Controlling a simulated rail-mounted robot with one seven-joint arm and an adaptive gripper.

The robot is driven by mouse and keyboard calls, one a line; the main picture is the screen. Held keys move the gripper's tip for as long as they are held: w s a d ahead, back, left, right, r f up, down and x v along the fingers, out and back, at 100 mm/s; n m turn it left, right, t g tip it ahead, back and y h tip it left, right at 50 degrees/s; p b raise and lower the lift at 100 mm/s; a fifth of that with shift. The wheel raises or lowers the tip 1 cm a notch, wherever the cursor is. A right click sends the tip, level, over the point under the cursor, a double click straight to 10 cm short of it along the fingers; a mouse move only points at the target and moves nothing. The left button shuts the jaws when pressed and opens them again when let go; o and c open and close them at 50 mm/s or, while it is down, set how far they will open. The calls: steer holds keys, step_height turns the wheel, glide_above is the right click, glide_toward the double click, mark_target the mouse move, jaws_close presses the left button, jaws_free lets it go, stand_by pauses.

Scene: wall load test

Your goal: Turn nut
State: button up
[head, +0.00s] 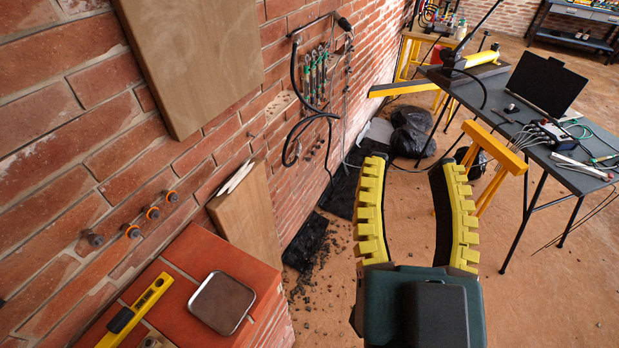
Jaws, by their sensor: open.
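Several small bolt-like fittings stick out of the brick wall at the left in the head view, in a slanting row. The lowest one (93,238) looks dark grey. The others, such as this one with an orange ring (131,231), another (151,212) and the uppermost (171,197), show orange and grey. They are too small to make out each nut clearly. My gripper (412,164) is in the right middle with its two yellow ribbed fingers wide apart. It is open and empty, well to the right of the fittings and touching nothing visible.
A brick ledge (255,265) below the fittings holds a metal tray (221,302) and a yellow level (137,311). Wooden boards (190,60) lean on or hang from the wall (60,130). A table with a laptop (545,85) stands right. Rubble lies on the floor.

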step_height(320, 180, down, 31)
steer(key=b, duration=2.7)
steer(key=shift+r, duration=0.2)
